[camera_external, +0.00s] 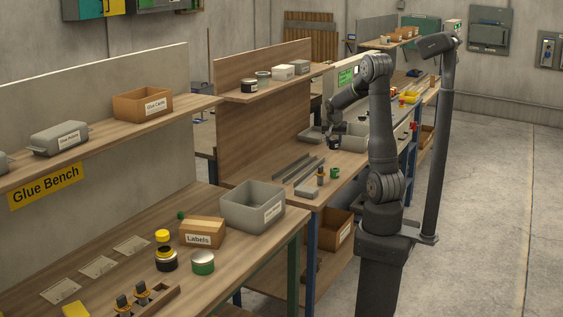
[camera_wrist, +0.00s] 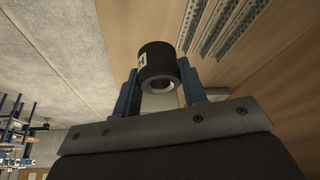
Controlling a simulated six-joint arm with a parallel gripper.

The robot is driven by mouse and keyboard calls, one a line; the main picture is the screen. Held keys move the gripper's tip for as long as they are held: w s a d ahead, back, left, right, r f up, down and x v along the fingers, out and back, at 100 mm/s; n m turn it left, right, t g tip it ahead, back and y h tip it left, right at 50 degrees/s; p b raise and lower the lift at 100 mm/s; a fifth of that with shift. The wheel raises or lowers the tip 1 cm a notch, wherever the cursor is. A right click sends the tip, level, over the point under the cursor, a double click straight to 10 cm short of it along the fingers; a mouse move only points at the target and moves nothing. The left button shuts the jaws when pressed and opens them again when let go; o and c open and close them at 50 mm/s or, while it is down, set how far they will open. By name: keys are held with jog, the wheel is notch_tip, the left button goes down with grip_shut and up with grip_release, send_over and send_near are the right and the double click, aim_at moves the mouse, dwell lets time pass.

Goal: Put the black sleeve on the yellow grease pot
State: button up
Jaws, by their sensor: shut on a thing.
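My gripper shows in the wrist view (camera_wrist: 160,90), its blue fingers shut on the black sleeve (camera_wrist: 155,62). The sleeve is a short hollow cylinder with a white label, its open end facing the camera. In the external view the sleeve (camera_external: 333,143) is a small dark shape at the end of my arm, over the middle bench. A small yellow pot (camera_external: 163,236) shows on the near bench, beside a black, yellow-topped can (camera_external: 166,262). I cannot tell for sure which is the grease pot. No yellow pot shows in the wrist view.
The near bench also holds a green can (camera_external: 203,263), a Labels box (camera_external: 203,236) and a grey bin (camera_external: 252,208). Metal strips (camera_external: 291,168) and a small green can (camera_external: 334,173) lie on the middle bench. A shelf (camera_external: 262,87) overhangs its back.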

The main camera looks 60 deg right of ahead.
jog(key=w+a+r+n+t+y, duration=0.15)
jog(key=w+a+n, duration=0.25)
jog(key=w+a, duration=0.8)
jog(key=w+a+r+n+y, duration=0.15)
jog(key=w+a+n, duration=0.35)
jog(key=a, duration=1.3)
jog(key=w+a+r+n+t+y, duration=0.15)
jog(key=w+a+n, duration=0.25)
jog(key=w+a, duration=0.8)
jog(key=s+a+r+n+g+y, duration=0.1)
jog(key=s+a+r+n, duration=0.3)
jog(key=a, duration=1.1)
jog(key=s+a+r+n+g+y, duration=0.15)
jog(key=s+a+n, duration=0.35)
jog(key=a, duration=1)
jog(key=s+a+r+n+g+y, duration=0.1)
jog(key=s+a+r+n+y, duration=0.35)
jog(key=a, duration=1.05)
jog(key=n+h, duration=0.1)
jog(key=h, duration=0.2)
send_near(157, 234)
jog(key=shift+w+a+f, duration=0.15)
jog(key=shift+a+f, duration=0.05)
jog(key=shift+a, duration=0.2)
jog(key=shift+w+a+f, duration=0.15)
jog(key=shift+a, duration=0.3)
jog(key=shift+a+f, duration=0.1)
jog(key=shift+f, duration=1.95)
